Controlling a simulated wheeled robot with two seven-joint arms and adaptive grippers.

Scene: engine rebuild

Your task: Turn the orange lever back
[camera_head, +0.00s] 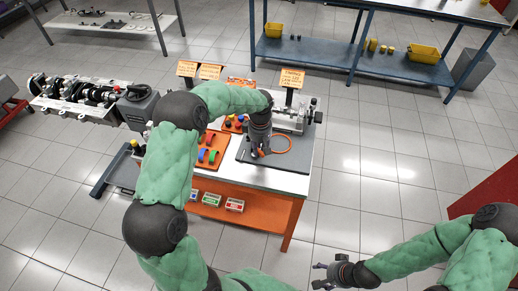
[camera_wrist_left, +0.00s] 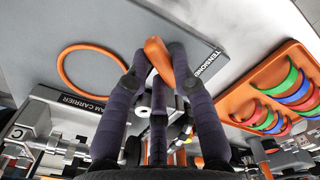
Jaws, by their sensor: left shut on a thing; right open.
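The orange lever (camera_wrist_left: 157,56) shows in the left wrist view between the fingertips of my left gripper (camera_wrist_left: 157,68), beside a label reading TENSIONER. The fingers are closed on it. In the head view my left gripper (camera_head: 261,152) points down over the grey mat (camera_head: 305,140) on the workbench; it and my arm hide most of the lever there. My right gripper (camera_head: 328,275) is open and empty, low in the head view, above the floor and away from the bench.
An orange ring (camera_wrist_left: 62,68) lies on the mat beside my left gripper. The metal cam carrier (camera_head: 288,118) stands behind it. An orange tray (camera_wrist_left: 262,85) of coloured curved pieces lies at the other side. Orange signs (camera_head: 291,78) stand at the bench's back. Floor on the right is clear.

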